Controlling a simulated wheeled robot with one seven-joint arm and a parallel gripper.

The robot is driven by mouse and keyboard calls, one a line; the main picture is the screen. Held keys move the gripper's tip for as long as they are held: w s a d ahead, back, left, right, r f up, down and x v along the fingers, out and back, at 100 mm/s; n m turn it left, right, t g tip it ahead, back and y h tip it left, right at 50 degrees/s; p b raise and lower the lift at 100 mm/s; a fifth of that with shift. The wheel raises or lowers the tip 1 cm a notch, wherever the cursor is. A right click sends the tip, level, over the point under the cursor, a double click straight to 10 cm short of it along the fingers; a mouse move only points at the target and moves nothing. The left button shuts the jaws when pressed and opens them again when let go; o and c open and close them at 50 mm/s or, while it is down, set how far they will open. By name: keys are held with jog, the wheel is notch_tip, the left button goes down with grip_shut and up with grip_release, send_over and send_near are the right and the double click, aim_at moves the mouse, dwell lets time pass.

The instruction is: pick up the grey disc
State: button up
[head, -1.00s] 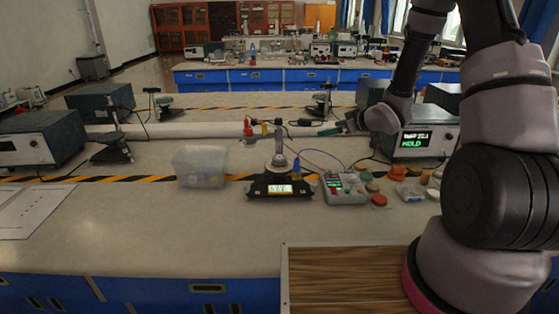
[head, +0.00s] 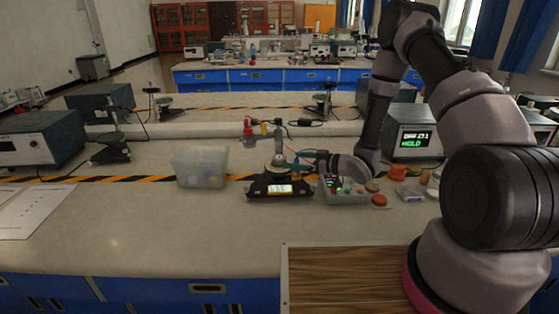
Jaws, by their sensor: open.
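A small pale grey round piece (head: 277,161), which looks like the grey disc, lies on top of the black scale (head: 257,189) with the lit display. A grey upright post or cylinder (head: 278,137) shows just behind or on it; I cannot tell which. My gripper (head: 291,161) reaches in from the right, its greenish fingers close beside the disc's right side. The jaws are open, but the fingers are small and overlap the scale's top, so contact with the disc cannot be made out.
A clear plastic bin (head: 200,168) stands left of the scale. A grey button box (head: 345,192) lies right of it under my wrist, with a red disc (head: 379,200) and several small coloured pieces beyond. The bench front is clear.

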aim_at(279, 157)
jog(key=x, duration=0.4)
jog(key=shift+w+a, duration=0.2)
jog(key=shift+a, duration=0.2)
jog(key=c, duration=1.4)
jog(key=shift+c, duration=0.2)
jog(key=shift+r, duration=0.15)
